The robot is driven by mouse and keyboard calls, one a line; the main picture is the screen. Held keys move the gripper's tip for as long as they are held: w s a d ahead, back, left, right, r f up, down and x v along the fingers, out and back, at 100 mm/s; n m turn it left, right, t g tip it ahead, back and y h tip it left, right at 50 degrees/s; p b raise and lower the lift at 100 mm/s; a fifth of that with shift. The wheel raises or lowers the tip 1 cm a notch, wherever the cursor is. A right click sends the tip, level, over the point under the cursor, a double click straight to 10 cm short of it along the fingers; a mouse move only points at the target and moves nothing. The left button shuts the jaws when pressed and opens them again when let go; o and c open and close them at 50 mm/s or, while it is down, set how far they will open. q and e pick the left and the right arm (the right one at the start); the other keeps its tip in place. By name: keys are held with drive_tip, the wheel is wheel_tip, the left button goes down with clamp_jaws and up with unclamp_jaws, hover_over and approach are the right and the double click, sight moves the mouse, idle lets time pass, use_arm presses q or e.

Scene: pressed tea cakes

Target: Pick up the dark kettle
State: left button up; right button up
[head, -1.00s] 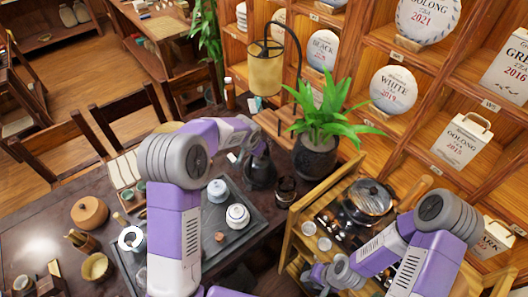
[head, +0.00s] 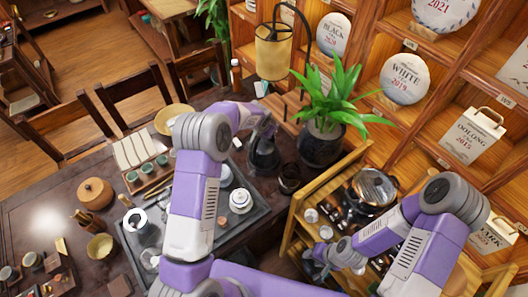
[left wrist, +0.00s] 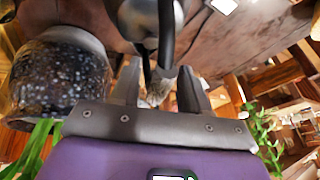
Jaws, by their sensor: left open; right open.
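The dark kettle (head: 264,157) stands on the dark table beside the right end of the tea tray, partly covered by my left gripper (head: 264,127). In the left wrist view, its dark handle (left wrist: 166,38) reaches down between the two fingers of my left gripper (left wrist: 160,88), which are open around it. I cannot tell whether either finger touches the handle. The kettle's body (left wrist: 140,16) is cut off by the top edge there. My right gripper (head: 318,258) is open and empty at the left side of the wooden cart, away from the kettle.
The potted plant (head: 322,145) stands close right of the kettle; its speckled pot (left wrist: 60,80) is near my left gripper. A dark glass cup (head: 289,178) is beside the kettle. The tray (head: 228,222) holds white teaware. The wooden cart (head: 290,215) carries a glass-lidded pan (head: 372,188).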

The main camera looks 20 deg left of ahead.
use_arm(q)
clamp_jaws()
idle(1.3)
drive_tip(key=shift+w+d+r, duration=0.1)
drive_tip(key=shift+r, duration=0.1)
